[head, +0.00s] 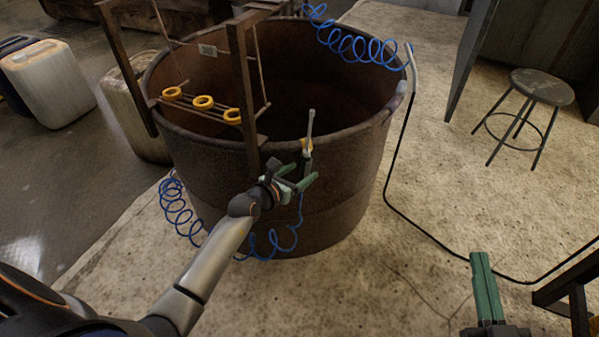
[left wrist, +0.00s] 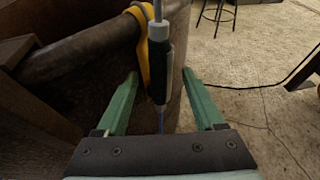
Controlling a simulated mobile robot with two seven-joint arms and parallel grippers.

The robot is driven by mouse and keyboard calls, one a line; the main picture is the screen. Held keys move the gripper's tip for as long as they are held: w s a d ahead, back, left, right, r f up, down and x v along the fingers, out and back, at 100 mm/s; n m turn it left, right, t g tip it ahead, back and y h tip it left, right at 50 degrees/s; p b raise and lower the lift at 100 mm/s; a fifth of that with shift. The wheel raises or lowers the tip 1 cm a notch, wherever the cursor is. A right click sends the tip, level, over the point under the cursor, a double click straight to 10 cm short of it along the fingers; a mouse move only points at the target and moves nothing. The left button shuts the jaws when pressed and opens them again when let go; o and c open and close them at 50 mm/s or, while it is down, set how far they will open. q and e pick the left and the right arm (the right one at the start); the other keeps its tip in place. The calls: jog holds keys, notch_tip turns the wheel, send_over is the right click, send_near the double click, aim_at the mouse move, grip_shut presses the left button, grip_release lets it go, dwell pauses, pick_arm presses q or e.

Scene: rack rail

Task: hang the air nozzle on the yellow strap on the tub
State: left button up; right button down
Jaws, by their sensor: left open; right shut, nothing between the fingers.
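The air nozzle (head: 310,126) stands upright at the tub's near rim, its thin metal stem pointing up. The yellow strap (head: 305,144) lies over the rim of the rusty brown tub (head: 340,190). In the left wrist view the nozzle's dark and grey body (left wrist: 160,60) is upright against the yellow strap (left wrist: 143,45); whether the strap bears it is unclear. My left gripper (head: 307,173) is open just below, its green fingers (left wrist: 160,75) on either side of the nozzle body, apart from it. My right gripper (head: 480,256) is shut and empty at the lower right.
A blue coiled hose (head: 180,210) hangs below the nozzle and along the tub's left side. A wooden frame with yellow rings (head: 203,102) stands at the tub's left rim. Another blue coil (head: 350,45) crosses the back rim.

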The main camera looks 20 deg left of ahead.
pick_arm(q)
jog(key=shift+s, duration=0.1)
jog(key=p+v, duration=0.4)
jog(key=v, duration=0.8)
jog(key=shift+s+p, duration=0.15)
jog(key=shift+p, duration=0.15)
jog(key=shift+r, duration=0.1)
